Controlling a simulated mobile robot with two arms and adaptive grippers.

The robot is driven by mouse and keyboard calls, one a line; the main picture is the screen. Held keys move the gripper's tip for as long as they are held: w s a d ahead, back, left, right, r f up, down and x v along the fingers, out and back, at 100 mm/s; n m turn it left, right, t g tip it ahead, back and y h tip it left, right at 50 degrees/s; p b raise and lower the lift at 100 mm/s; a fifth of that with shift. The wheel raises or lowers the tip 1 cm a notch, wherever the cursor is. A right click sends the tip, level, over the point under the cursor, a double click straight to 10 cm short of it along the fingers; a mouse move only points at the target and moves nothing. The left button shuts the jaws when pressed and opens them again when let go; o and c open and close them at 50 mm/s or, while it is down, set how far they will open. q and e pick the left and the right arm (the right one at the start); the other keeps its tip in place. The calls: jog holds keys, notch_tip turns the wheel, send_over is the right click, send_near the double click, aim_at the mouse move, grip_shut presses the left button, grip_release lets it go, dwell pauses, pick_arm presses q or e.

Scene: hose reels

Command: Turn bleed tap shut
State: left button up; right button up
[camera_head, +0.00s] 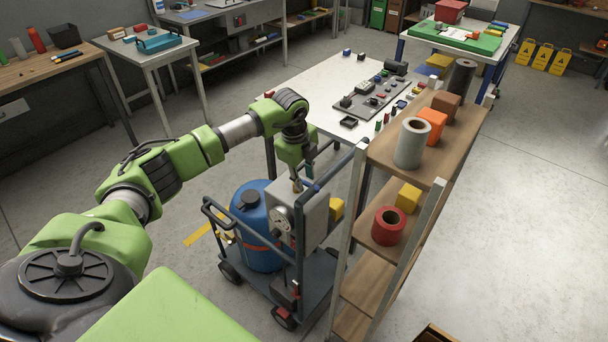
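A wheeled cart (325,268) carries a blue drum (247,215) and a grey box (289,196) with a round gauge (281,224) on its front. Small brass and blue parts show at the top of the box. The blue part (313,187) may be the bleed tap's handle, but it is too small to be sure. My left arm reaches in from the left and its wrist points down. My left gripper (302,181) is at the top of the box, close to these parts. Its fingertips are mostly hidden, so I cannot tell its opening or contact. My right gripper is out of view.
A wooden shelf rack (455,140) stands close on the cart's right, with grey and red rolls and an orange box. A white table (335,78) with small parts is behind. A side table (165,62) stands at the back left. Floor is open at right.

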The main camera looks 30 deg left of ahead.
pick_arm(q)
jog(key=shift+f, duration=0.15)
grip_shut()
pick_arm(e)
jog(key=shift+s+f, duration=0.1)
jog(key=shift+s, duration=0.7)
